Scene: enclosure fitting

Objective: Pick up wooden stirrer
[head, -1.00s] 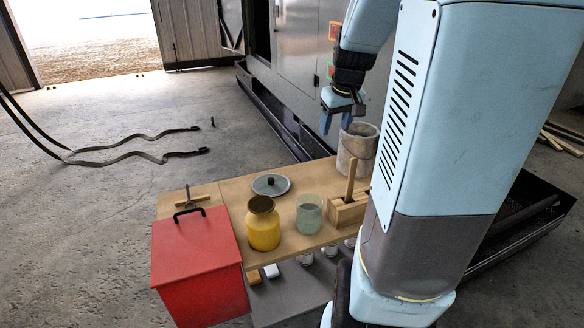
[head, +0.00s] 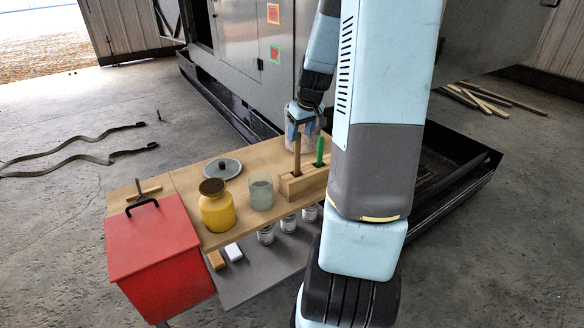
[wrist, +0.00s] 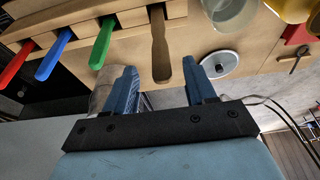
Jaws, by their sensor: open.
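The wooden stirrer (head: 297,158) stands upright in a slot of the wooden holder block (head: 304,185) on the table. In the wrist view the brown stirrer (wrist: 160,42) points from the block towards my gripper. My gripper (wrist: 163,74) is open and empty, with one blue finger on each side of the stirrer's free end. No contact between fingers and stirrer shows. In the head view my gripper (head: 300,130) is above the block at the stirrer's top. A green handle (head: 320,151) stands beside the stirrer; blue (wrist: 53,55) and red (wrist: 17,62) handles show in the wrist view.
A grey bucket (wrist: 103,92) stands close behind the gripper. A glass jar (head: 261,190), a yellow jar (head: 217,210) and a grey lid (head: 223,168) are left of the block. A red box (head: 155,250) is at the table's left end. A large cabinet stands behind.

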